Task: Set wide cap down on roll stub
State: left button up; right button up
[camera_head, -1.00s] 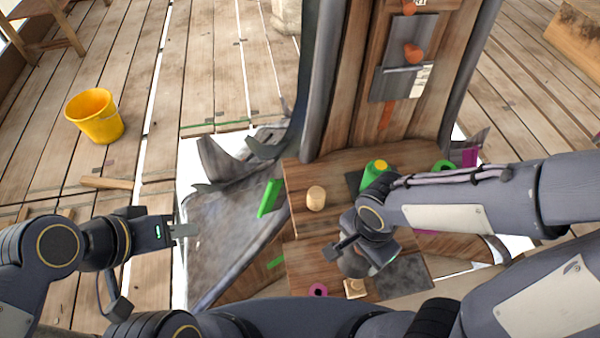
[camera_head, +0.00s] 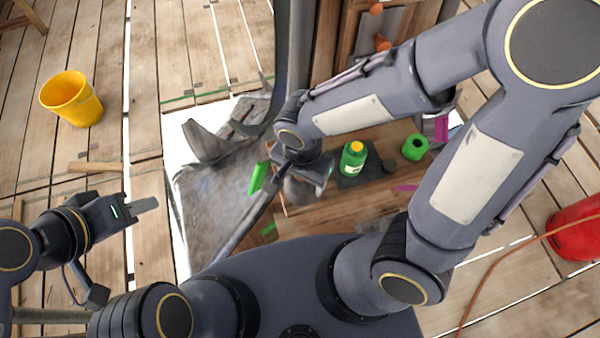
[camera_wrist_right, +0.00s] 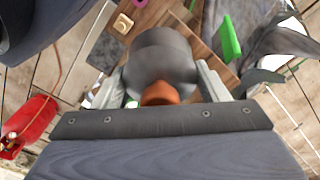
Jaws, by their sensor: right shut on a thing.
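The wide cap (camera_wrist_right: 163,60) is a grey, broad, rounded piece with an orange knob (camera_wrist_right: 160,93), seen in the right wrist view. My right gripper (camera_head: 308,180) is shut on it, with a finger at each side of the knob. In the head view the cap's grey body (camera_head: 300,193) shows partly below the gripper, over the wooden bench. The pale round wooden stub seen there earlier is hidden now, so I cannot tell whether the cap touches it. My left gripper (camera_head: 145,204) is far off at the left, with nothing visible in it; its finger gap does not show.
A green block (camera_head: 259,178) stands left of the right gripper. A green bottle (camera_head: 352,160) with a yellow top and a green roll (camera_head: 415,147) stand to the right. A yellow bucket (camera_head: 72,98) and a red container (camera_head: 577,228) are on the plank floor.

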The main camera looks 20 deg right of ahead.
jog(key=w+f+b, duration=0.1)
jog(key=w+f, duration=0.1)
jog(key=w+d+f+b, duration=0.1)
jog(key=w+f, duration=0.1)
jog(key=shift+f+b, duration=0.35)
jog(key=shift+b, duration=0.05)
jog(key=shift+w+d+f, duration=0.1)
jog(key=shift+w+f, duration=0.45)
jog(key=shift+c, duration=0.7)
jog(key=shift+w+f+b, duration=0.15)
jog(key=shift+f+b, duration=0.75)
jog(key=shift+f, duration=0.1)
jog(key=shift+w+f+b, duration=0.1)
jog(key=shift+f+b, duration=0.75)
jog(key=shift+f, duration=0.1)
jog(key=o, duration=1.4)
jog(key=shift+o, duration=0.2)
jog(key=shift+r, duration=0.1)
